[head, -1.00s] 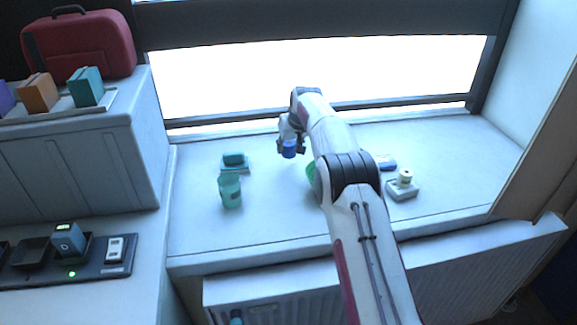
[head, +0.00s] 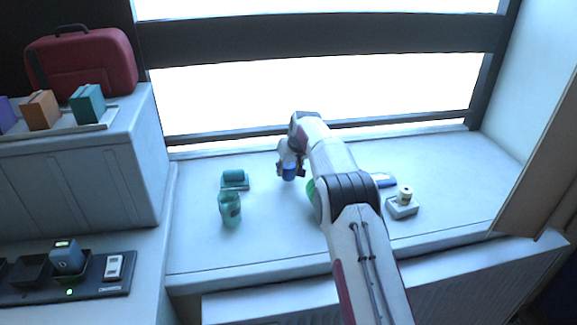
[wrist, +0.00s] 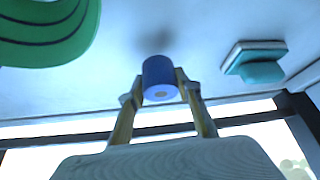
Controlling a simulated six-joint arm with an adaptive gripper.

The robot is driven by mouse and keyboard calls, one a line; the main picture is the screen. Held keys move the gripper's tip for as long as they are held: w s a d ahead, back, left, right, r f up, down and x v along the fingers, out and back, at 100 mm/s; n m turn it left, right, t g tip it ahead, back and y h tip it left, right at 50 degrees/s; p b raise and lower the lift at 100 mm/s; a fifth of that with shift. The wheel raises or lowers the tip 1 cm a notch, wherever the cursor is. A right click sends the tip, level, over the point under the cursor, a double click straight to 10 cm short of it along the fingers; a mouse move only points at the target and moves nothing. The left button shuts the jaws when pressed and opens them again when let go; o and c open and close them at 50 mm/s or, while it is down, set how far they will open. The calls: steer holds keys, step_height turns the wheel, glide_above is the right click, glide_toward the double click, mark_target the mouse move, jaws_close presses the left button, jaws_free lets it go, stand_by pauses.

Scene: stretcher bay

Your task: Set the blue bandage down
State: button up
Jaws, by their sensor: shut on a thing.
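The blue bandage (head: 289,172) is a short roll. It also shows in the wrist view (wrist: 158,76), between the two fingers. My gripper (head: 290,170) is shut on it over the back middle of the pale counter (head: 240,245). In the wrist view a soft dark shadow lies on the counter just beyond the roll. Whether the roll touches the counter I cannot tell. My gripper shows in the wrist view (wrist: 160,85) with a finger on each side of the roll.
A green thing (head: 311,190) and a blue item (head: 384,180) are partly hidden by my arm. A white block with a knob (head: 402,205) stands right.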

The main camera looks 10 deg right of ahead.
steer(key=shift+f, duration=1.05)
steer(key=shift+f, duration=0.15)
steer(key=o, duration=1.1)
steer(key=shift+r, duration=0.25)
steer(key=shift+v, duration=1.1)
steer(key=v, duration=0.9)
steer(key=shift+s+r, duration=0.15)
steer(key=shift+r, duration=0.1)
